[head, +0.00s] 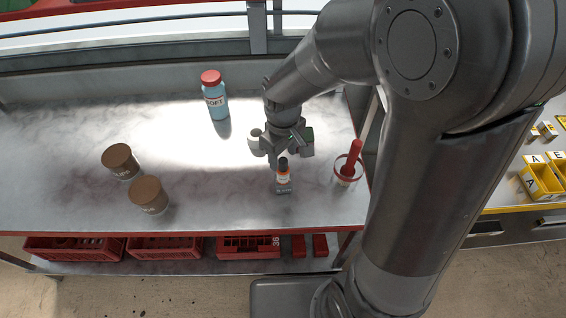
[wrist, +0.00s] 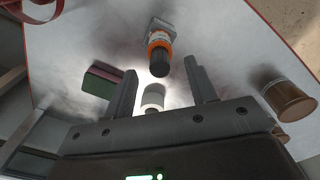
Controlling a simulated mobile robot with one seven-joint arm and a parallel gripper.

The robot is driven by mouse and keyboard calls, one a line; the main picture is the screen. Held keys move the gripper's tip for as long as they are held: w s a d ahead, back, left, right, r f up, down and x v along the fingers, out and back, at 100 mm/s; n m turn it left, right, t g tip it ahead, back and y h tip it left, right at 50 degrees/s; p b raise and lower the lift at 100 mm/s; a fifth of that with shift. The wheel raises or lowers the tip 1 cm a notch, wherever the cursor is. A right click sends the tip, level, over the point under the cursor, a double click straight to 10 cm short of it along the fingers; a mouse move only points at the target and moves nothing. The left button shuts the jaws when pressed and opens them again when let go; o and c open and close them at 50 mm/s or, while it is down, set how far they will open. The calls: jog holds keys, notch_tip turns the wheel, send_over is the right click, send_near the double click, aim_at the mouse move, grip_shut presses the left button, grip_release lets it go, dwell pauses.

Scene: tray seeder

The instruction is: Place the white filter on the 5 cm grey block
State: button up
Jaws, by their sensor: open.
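My gripper (head: 285,154) is open above the right part of the steel table; its two fingers show spread in the wrist view (wrist: 160,72). A white cylinder, which looks like the white filter (wrist: 153,98), shows between the fingers in the wrist view, with neither finger visibly touching it.
A red-handled pestle in a cup (head: 345,176) stands right of the block. A blue bottle with red cap (head: 214,95) stands at the back. Two brown-lidded jars (head: 148,194) are at left. A green and pink block (wrist: 102,80) lies beside the gripper. The table's middle is clear.

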notch_tip(320, 180, up, 7)
jog(key=shift+d+f, duration=0.15)
jog(key=s+d+r+m+t, duration=0.5)
jog(key=s+d+r+m, duration=0.4)
jog(key=s+d+r, duration=0.3)
jog(key=shift+d+r+t, duration=0.3)
jog(key=shift+d+r, duration=0.05)
jog(key=shift+d, duration=0.05)
dwell(1.0)
